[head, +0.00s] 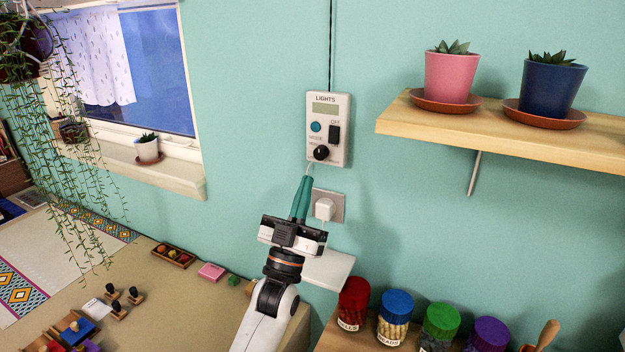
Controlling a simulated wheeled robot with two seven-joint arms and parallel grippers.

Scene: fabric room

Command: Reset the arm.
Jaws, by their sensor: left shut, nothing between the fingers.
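My left gripper (308,172) is raised in front of the teal wall, its green fingers pointing up and shut with nothing between them. Its tips are just below the black knob of the light control panel (342,145); whether they touch the panel cannot be told. The panel is a white wall box marked LIGHTS, with a small display, a round teal button, a black switch near the word OFF and the black knob (321,153). My left arm (268,315) reaches up from the bottom of the picture. My right gripper is not in view.
A wall socket with a white plug (324,208) sits beside the fingers. A wooden shelf (400,117) with a pink pot (451,77) and a blue pot (551,88) is at right. Lidded jars (397,318) stand below. Stamps and blocks lie on the table (185,315) at left.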

